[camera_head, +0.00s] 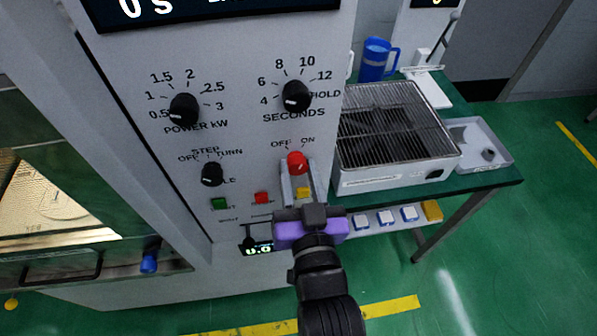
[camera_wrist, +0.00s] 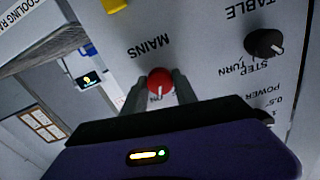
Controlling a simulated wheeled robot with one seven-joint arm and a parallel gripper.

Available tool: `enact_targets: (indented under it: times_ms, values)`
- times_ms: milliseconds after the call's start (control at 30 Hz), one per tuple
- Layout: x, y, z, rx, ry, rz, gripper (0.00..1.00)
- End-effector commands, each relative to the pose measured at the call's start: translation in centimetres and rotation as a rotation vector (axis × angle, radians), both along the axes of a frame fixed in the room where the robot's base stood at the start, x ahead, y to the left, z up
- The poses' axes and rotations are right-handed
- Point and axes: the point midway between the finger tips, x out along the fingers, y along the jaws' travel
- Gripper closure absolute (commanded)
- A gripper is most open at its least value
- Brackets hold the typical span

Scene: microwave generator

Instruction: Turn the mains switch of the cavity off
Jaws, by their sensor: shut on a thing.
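The mains switch is a red round knob (camera_head: 297,163) low on the right side of the grey control panel, below its OFF and ON labels. In the wrist view the red knob (camera_wrist: 160,78) sits below the upside-down word MAINS. Its white mark points down, near the partly hidden ON lettering. My gripper (camera_head: 298,172) reaches up to the knob from below. Its two fingers (camera_wrist: 160,88) stand one on each side of the knob and are shut on it. The OFF label is hidden in the wrist view.
Black knobs for power (camera_head: 184,110), seconds (camera_head: 297,96) and step/turn (camera_head: 212,174) are on the same panel. A green button (camera_head: 219,204), a red button (camera_head: 262,198) and a yellow button (camera_head: 303,193) lie near my gripper. A bench with a grilled box (camera_head: 395,176) stands at right.

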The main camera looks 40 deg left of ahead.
Motion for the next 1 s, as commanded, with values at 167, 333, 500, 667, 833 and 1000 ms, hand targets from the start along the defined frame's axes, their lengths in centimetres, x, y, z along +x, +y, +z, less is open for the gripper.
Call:
enact_targets:
  times_ms: [167,333,500,667,833,1000]
  values:
    - [0.07,-0.09,-0.17,-0.088,-0.104,-0.002,1.00]
    - [0.08,-0.08,-0.22,-0.192,-0.226,-0.002,1.00]
    - [0.07,-0.08,-0.16,-0.296,-0.349,-0.001,1.00]
    - [0.06,-0.05,-0.18,-0.390,-0.458,-0.001,1.00]
    - [0.06,-0.08,-0.15,-0.478,-0.561,-0.001,1.00]
    - [0.05,-0.05,-0.12,-0.546,-0.640,-0.001,1.00]
